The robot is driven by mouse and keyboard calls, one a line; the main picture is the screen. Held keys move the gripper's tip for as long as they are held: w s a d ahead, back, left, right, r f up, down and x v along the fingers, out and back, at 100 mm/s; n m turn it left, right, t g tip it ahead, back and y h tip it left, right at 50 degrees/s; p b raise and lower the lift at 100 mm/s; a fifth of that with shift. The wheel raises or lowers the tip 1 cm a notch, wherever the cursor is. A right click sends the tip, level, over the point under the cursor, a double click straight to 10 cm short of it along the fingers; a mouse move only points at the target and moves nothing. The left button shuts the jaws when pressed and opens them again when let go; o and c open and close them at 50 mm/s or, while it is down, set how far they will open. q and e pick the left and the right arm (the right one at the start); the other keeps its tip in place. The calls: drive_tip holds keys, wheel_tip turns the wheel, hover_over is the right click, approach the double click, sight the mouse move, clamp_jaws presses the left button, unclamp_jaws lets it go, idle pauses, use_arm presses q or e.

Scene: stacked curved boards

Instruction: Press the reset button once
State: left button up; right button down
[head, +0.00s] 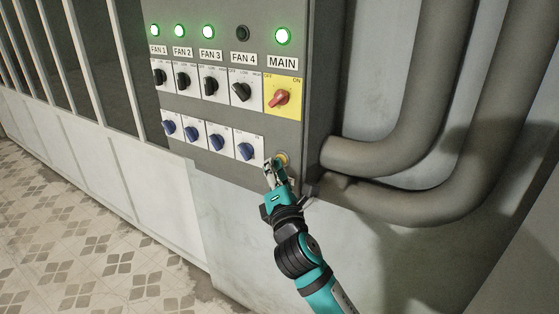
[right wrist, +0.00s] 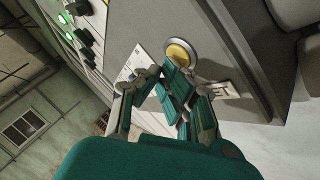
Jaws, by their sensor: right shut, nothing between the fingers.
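The reset button is a round yellow button (head: 282,157) in a metal ring at the lower right of the grey control panel. In the right wrist view the yellow button (right wrist: 179,54) shows just beyond my fingertips. My right gripper (head: 271,166) is shut and empty, right in front of the button and slightly to its left in the head view. Its fingertips (right wrist: 172,82) overlap the ring's near edge in the wrist view. I cannot tell whether they touch the button. My left gripper is not in view.
The grey panel (head: 262,128) carries a red MAIN switch (head: 279,98), black fan switches and several blue knobs (head: 246,151). The FAN 1 to FAN 3 and MAIN lamps glow green; the FAN 4 lamp (head: 242,33) is dark. Thick pipes (head: 400,160) run right of the panel.

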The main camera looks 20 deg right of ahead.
idle(0.5)
drive_tip(key=shift+s+a, duration=0.55)
drive_tip(key=shift+a, duration=0.05)
drive_tip(key=shift+a, duration=0.1)
drive_tip(key=shift+s+a, duration=0.75)
drive_tip(key=shift+a, duration=0.2)
drive_tip(key=shift+s+a, duration=0.75)
drive_tip(key=shift+a, duration=0.2)
drive_tip(key=shift+f, duration=0.1)
